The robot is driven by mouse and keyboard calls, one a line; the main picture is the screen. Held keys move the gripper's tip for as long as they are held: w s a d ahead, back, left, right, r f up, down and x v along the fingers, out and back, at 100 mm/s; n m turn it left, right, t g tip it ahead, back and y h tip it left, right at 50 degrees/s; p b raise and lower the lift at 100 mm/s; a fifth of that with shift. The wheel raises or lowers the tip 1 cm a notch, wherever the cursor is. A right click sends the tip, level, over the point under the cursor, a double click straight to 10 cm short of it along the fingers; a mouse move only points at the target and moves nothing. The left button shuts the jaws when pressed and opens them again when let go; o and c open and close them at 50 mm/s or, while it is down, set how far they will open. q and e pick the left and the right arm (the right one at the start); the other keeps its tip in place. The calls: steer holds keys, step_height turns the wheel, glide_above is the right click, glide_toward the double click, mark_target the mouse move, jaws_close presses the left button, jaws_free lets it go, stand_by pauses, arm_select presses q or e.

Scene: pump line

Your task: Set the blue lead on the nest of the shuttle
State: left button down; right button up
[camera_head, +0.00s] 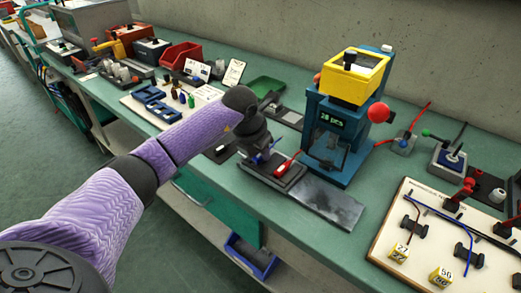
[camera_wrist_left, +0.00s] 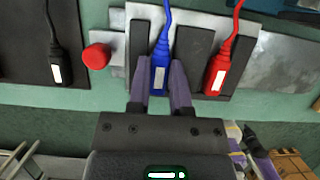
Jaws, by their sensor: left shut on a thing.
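My left gripper (camera_head: 259,155) is over the dark shuttle (camera_head: 281,179) on the bench. In the left wrist view its fingers (camera_wrist_left: 163,95) are shut on the body of the blue lead (camera_wrist_left: 159,75), which has a white label. The blue lead lies lined up between two dark bars of the shuttle (camera_wrist_left: 193,60); I cannot tell whether it touches the nest floor. A red lead (camera_wrist_left: 217,72) lies in the slot to its right, and this red lead also shows in the head view (camera_head: 283,168). My right gripper is not in view.
A black lead (camera_wrist_left: 56,65) lies on a dark mat at left in the wrist view, near a red knob (camera_wrist_left: 97,56). A blue press (camera_head: 345,125) with a yellow top stands behind the shuttle. A bare metal plate (camera_head: 325,203) extends right. A wiring board (camera_head: 450,240) stands further right.

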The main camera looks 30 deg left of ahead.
arm_select(q)
steer(key=shift+s+f, duration=0.15)
steer(key=shift+f, duration=0.15)
steer(key=shift+c, duration=2.3)
jaws_free()
steer(key=shift+f, duration=0.1)
steer(key=shift+s, duration=0.1)
steer(key=shift+c, duration=0.7)
steer(key=shift+r, duration=0.25)
steer(key=r+p, duration=0.6)
steer(key=r, duration=0.1)
steer(key=shift+w+r, duration=0.2)
steer(key=shift+r, duration=0.1)
steer(key=shift+f, duration=0.1)
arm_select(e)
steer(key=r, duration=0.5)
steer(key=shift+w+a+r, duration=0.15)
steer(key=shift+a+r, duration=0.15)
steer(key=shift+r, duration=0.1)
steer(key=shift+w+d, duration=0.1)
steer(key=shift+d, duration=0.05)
